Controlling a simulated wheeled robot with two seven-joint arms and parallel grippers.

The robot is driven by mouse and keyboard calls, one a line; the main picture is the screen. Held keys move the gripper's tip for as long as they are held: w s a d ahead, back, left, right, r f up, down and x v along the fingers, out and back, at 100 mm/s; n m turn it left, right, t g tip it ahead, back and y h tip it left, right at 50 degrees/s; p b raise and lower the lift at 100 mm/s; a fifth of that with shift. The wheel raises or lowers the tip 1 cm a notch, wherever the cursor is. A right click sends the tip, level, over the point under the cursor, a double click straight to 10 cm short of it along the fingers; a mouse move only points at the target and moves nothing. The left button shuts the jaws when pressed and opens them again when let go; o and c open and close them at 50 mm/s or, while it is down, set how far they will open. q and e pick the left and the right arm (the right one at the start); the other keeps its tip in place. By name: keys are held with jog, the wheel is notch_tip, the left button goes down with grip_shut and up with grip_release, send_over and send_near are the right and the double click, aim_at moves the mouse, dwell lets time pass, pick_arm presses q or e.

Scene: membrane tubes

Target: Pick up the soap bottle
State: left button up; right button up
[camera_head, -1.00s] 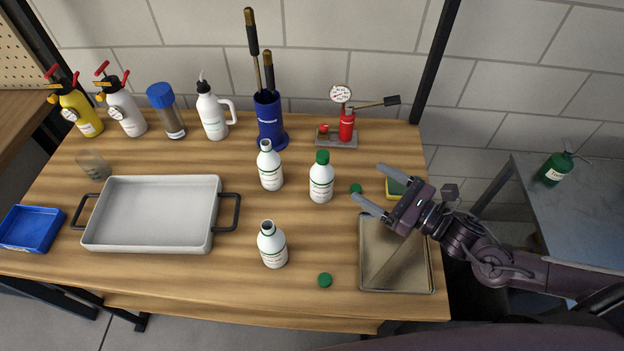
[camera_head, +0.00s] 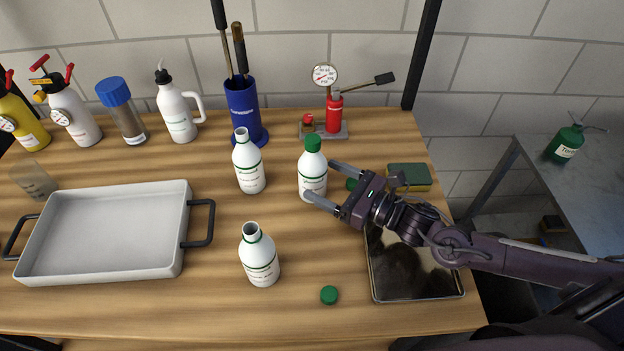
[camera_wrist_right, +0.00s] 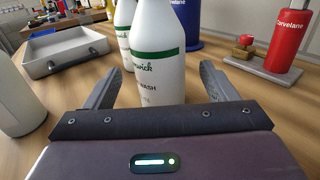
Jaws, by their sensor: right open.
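A white bottle with a green cap (camera_head: 312,172) stands upright on the wooden table. My right gripper (camera_head: 318,181) is open, coming from the right, with its fingertips close to this bottle. In the right wrist view the bottle (camera_wrist_right: 156,60) stands between the two open fingers, with gaps on both sides; its label partly reads "WASH" and its top is cut off. Two similar white bottles without caps stand nearby, one behind to the left (camera_head: 249,165) and one in front (camera_head: 259,258). My left gripper is not in view.
Loose green caps lie near the gripper (camera_head: 351,184) and at the front (camera_head: 329,295). A sponge (camera_head: 409,177) and a dark tray (camera_head: 455,291) lie to the right. A blue holder (camera_head: 243,108), red pump (camera_head: 334,115) and large grey pan (camera_head: 160,271) stand around.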

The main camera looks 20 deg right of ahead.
aim_at(305, 171)
jog(key=shift+w+a+b, duration=0.3)
jog(key=shift+w+a, duration=0.15)
jog(key=shift+w, duration=0.05)
jog(key=b+x, duration=0.1)
jog(key=x, duration=0.2)
jog(key=shift+w+a, duration=0.25)
jog(key=shift+w, duration=0.1)
jog(key=shift+w+a, duration=0.3)
jog(key=shift+r, duration=0.1)
jog(key=c, duration=1.3)
jog(key=shift+o, duration=0.2)
